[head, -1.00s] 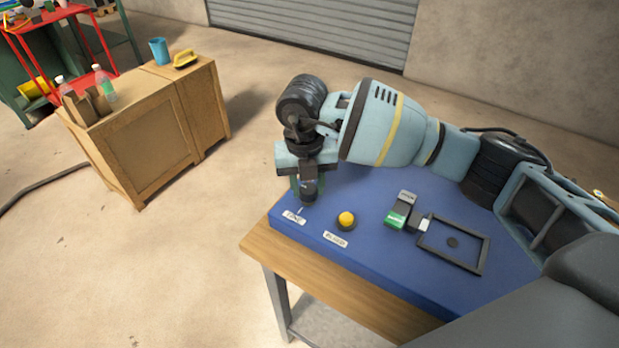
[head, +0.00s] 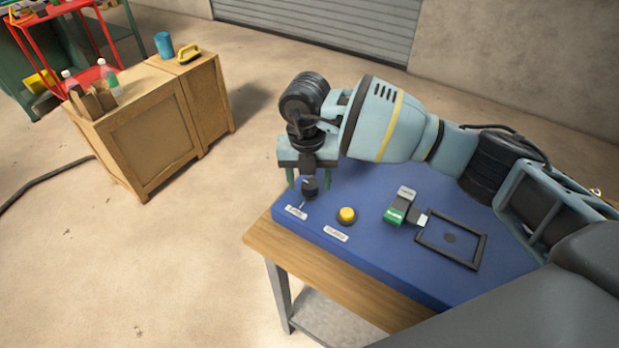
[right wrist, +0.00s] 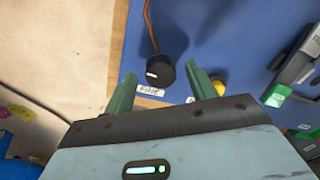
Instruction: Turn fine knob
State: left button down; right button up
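The black fine knob (head: 310,187) stands near the left corner of the blue panel (head: 365,255), with a small white label (head: 296,212) in front of it. The right wrist view also shows the knob (right wrist: 160,73), with a white mark on its face, and its label (right wrist: 152,91). My right gripper (head: 310,180) is over the knob with its two green fingers spread. In the right wrist view my right gripper (right wrist: 163,82) is open and empty, and the knob shows in the gap between the fingers, apart from both. My left gripper is not in view.
A yellow button (head: 346,215) with its own label (head: 336,234) is right of the knob. A green and grey device (head: 400,207) and a black frame (head: 450,240) lie farther right on the panel. A wooden cabinet (head: 150,130) stands apart at left.

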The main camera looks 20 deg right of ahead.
aim_at(308, 184)
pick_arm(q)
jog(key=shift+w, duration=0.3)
pick_arm(e)
jog(key=shift+r, duration=0.15)
notch_tip(308, 184, up, 6)
jog(key=shift+a, duration=0.1)
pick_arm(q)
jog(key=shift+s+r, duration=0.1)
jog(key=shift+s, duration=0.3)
pick_arm(e)
jog(key=shift+r, duration=0.7)
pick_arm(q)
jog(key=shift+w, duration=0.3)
